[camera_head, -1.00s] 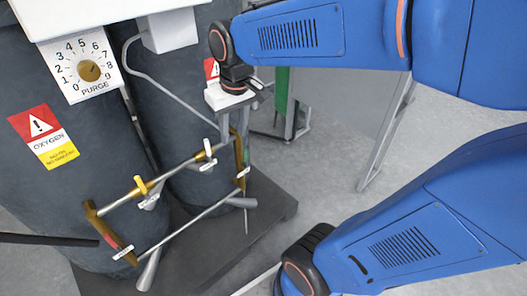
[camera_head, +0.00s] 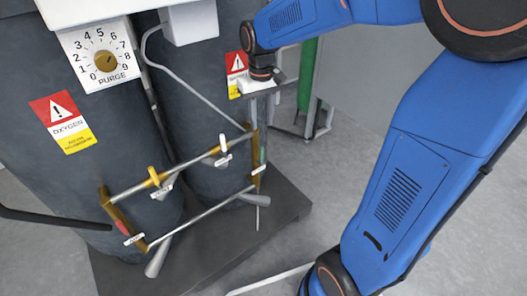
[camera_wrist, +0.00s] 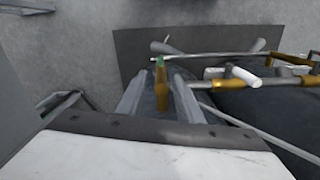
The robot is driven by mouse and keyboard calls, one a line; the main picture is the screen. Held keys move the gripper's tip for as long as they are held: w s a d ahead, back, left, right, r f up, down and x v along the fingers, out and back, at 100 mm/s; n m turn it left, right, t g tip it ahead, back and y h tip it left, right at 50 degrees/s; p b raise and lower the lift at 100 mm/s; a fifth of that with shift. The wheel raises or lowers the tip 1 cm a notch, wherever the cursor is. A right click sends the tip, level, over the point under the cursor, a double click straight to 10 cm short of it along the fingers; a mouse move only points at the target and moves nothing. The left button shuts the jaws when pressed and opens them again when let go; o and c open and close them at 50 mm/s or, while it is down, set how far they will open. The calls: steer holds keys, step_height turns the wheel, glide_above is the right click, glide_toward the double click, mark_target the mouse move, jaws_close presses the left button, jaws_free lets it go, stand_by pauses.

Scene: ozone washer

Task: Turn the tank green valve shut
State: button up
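A brass fitting with a green tip (camera_wrist: 161,78) shows in the wrist view between the two fingers of my gripper (camera_wrist: 159,84). It is likely the green valve. The grey fingers stand apart on either side of it, with gaps visible, so the gripper is open. In the head view the white body of my gripper (camera_head: 258,86) is above the right end of the brass-and-steel pipe frame, beside the brass upright (camera_head: 254,155). The fingers and the green tip are hard to make out there.
Dark grey tanks (camera_head: 75,175) stand on a dark base plate (camera_head: 290,205). The pipe frame carries a yellow handle (camera_head: 154,177) and a white handle (camera_head: 223,142). A purge dial (camera_head: 106,61) hangs above. A green cylinder (camera_head: 308,75) stands behind. Grey floor is open at right.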

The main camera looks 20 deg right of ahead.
glide_toward(262, 163)
steer(key=f, duration=0.5)
steer(key=shift+w, duration=0.4)
jaws_close()
